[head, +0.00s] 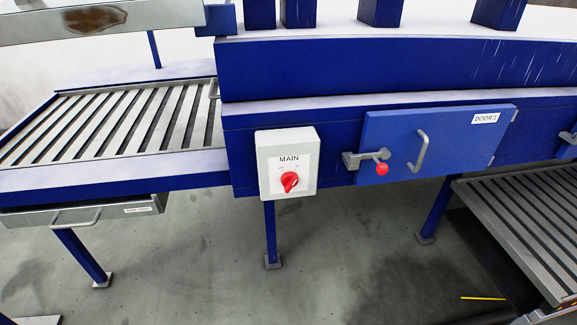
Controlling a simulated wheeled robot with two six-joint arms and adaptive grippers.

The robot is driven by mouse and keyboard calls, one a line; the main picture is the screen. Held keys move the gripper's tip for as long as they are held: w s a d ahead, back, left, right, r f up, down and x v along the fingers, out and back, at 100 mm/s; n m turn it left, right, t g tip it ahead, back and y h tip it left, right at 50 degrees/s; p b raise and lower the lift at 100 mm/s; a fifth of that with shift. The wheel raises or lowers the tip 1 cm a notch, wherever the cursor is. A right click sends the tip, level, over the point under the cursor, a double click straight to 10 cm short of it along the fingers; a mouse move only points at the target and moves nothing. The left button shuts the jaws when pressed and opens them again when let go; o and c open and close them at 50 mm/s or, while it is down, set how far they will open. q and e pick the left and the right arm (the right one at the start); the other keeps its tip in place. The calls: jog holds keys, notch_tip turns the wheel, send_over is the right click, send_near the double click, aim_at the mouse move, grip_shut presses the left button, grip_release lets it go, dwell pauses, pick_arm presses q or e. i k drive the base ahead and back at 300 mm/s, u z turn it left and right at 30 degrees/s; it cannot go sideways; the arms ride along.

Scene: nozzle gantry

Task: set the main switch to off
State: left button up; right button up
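The main switch box (267,165) is a light grey box labelled MAIN, fixed to the front of the blue machine, left of the door. Its red rotary knob (290,182) sits in the lower middle of the white face plate. The small position marks above the knob are too small to read, so I cannot tell which position it is set to. Neither of my grippers shows in the head view.
A blue door (449,150) labelled DOOR 1, with a grey handle (420,152) and a red-knobbed latch (382,169), is right of the switch. A slatted conveyor (130,120) and a drawer (105,214) are at left. Another slatted rack (530,225) stands lower right.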

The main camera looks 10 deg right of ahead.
aim_at(290, 179)
jog(key=k, duration=0.5)
jog(key=z, duration=2.1)
jog(key=i, duration=1.1)
jog(key=u, duration=1.45)
